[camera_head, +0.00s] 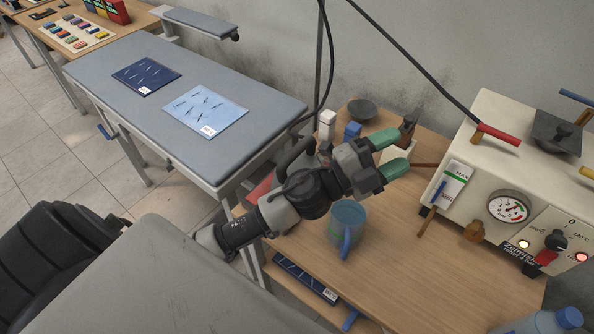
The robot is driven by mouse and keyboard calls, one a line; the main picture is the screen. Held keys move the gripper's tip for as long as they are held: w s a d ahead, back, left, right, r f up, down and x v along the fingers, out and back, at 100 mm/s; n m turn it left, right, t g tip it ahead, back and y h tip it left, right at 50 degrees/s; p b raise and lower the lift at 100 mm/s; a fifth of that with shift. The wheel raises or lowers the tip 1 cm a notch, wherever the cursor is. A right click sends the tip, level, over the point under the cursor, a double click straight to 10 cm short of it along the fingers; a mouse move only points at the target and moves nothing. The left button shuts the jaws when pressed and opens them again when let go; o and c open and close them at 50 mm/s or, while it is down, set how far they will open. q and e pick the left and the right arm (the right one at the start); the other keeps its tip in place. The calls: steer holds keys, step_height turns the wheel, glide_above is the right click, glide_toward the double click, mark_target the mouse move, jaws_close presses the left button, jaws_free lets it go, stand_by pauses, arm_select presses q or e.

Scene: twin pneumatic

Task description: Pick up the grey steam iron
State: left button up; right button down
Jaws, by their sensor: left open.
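A dark grey loop handle (294,150) shows just behind my left wrist, near the right end of the padded ironing table, with a black cord rising from beside it. It looks like the steam iron's handle; the body below is mostly hidden by my arm. My left gripper (390,154) has green fingertips, spread apart with nothing between them. It points right, above the wooden table and past the handle. My right gripper is not in view.
A grey ironing table (205,85) holds two blue sheets. The wooden table (400,270) bears a blue-green mug (347,216) just under my left gripper, small containers and a cream steam unit (515,160) with a gauge. A red piece (262,187) shows beside my wrist.

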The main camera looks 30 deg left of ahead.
arm_select(q)
steer(key=s+d+f+m+g+h, duration=0.1)
steer(key=d+m+g+h, duration=0.35)
steer(key=m+g, duration=0.65)
steer(key=m+g+y, duration=0.5)
steer(key=g+y, duration=0.1)
steer(key=y, duration=1.5)
glide_toward(295, 150)
steer(key=f, duration=0.1)
steer(key=shift+h, duration=0.25)
steer(key=f, duration=0.2)
steer(key=a+f+p, duration=0.1)
steer(key=f, duration=0.2)
steer(key=shift+a, duration=0.1)
steer(key=shift+a+f+p, duration=0.15)
steer(key=shift+f+p, duration=0.3)
steer(key=f, duration=0.1)
steer(key=a+f+p, duration=0.1)
steer(key=f, duration=0.1)
steer(key=shift+f, duration=0.3)
steer(key=shift+w+f, duration=0.1)
steer(key=shift+f, duration=0.35)
steer(key=shift+c, duration=0.2)
